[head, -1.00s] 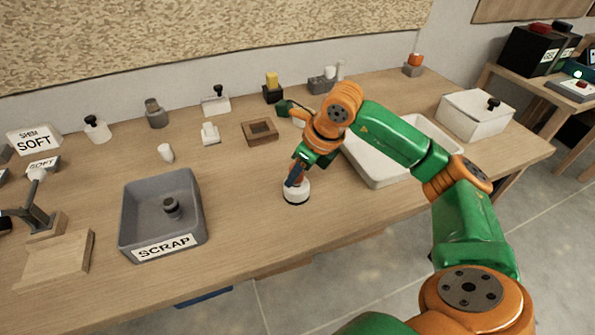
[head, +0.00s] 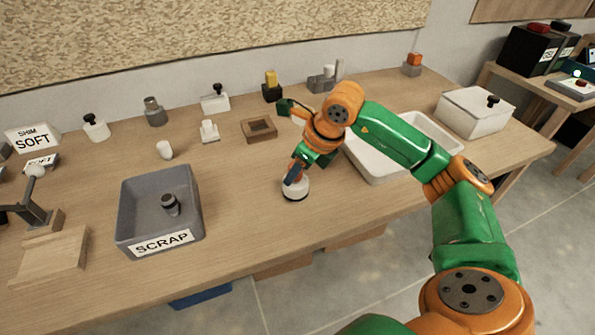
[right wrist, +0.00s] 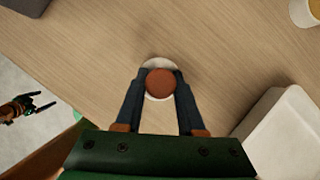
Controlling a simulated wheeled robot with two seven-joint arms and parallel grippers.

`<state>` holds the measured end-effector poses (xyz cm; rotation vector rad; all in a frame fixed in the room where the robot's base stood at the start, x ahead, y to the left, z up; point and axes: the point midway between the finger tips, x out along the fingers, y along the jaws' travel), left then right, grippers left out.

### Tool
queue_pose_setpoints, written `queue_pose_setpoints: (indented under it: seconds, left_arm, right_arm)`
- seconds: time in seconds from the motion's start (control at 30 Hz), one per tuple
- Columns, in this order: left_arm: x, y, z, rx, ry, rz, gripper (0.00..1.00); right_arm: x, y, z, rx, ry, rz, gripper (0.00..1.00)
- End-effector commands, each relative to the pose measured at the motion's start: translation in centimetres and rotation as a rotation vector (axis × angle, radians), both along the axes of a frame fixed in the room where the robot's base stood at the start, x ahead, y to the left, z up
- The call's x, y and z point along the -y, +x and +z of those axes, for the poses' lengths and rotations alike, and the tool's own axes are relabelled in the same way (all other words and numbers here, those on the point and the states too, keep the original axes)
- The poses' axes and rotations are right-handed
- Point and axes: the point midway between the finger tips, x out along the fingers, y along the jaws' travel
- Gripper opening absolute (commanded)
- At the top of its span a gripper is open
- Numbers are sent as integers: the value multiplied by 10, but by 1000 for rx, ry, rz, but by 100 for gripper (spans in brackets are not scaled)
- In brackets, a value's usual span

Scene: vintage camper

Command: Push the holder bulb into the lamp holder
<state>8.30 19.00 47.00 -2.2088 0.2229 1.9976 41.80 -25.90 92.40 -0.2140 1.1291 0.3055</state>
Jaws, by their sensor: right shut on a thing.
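My right gripper (head: 293,178) points down near the front of the wooden table. In the right wrist view its two dark fingers (right wrist: 159,88) are closed on a round reddish-brown thing (right wrist: 160,84), which I take to be the holder bulb. A round white base (head: 295,190), likely the lamp holder, stands upright on the table directly below; its rim (right wrist: 155,64) shows behind the brown top. The fingers hide whether bulb and holder touch. My left gripper (right wrist: 44,100) shows small at the left of the right wrist view, fingers apart and empty, over the floor.
A grey SCRAP tray (head: 128,225) with a dark part inside lies to the left. A white open tray (head: 375,172) is close on the right. A brown square frame (head: 259,130) and several small parts stand behind. The table around the white base is clear.

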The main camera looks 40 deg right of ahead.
Motion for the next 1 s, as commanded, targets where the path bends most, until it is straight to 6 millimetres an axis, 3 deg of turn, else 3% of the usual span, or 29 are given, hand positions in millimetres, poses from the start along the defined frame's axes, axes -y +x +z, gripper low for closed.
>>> queue_pose_setpoints:
  seconds: [0.03,0.17,0.2,0.3,0.47,0.8,1.0]
  left_arm:
    - [0,0,-3,0,0,0,100]
    - [0,0,-3,0,0,0,100]
    - [0,0,-3,0,0,0,100]
    - [0,0,-3,0,0,0,100]
    - [0,0,-5,0,0,0,100]
    - [0,0,-5,0,0,0,100]
    - [0,0,-4,0,0,0,100]
  right_arm:
    - [-3,-8,-14,-45,-1,11,0]
    - [-3,-8,-14,-46,-1,12,0]
    - [-3,-8,-14,-46,-1,12,46]
    - [-3,-8,-14,-46,-1,13,73]
    - [-2,-10,-7,-40,-1,11,73]
    - [6,-31,56,0,-1,3,73]
    - [7,-35,67,6,-2,2,73]
